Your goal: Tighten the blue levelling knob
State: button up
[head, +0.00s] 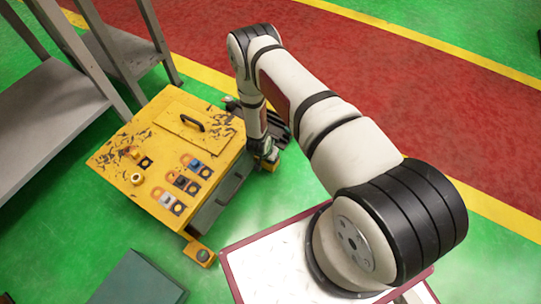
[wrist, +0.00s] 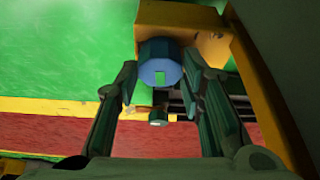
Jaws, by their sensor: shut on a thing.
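In the head view my gripper (head: 263,146) reaches down beside the right side of the yellow machine (head: 150,115), by a yellow foot (head: 270,163). The knob cannot be made out in the head view.
The machine top carries a black-handled lid (head: 192,124) and several buttons. Another yellow foot (head: 200,254) sticks out at the machine's front. Grey shelving (head: 50,110) stands at the left. A dark green box (head: 138,279) lies in front.

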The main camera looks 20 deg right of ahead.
jog(key=o, duration=1)
jog(key=shift+w+r, duration=0.15)
jog(key=shift+w, duration=0.05)
jog(key=shift+o, duration=0.8)
jog(key=shift+s, duration=0.1)
jog(key=shift+s, duration=0.1)
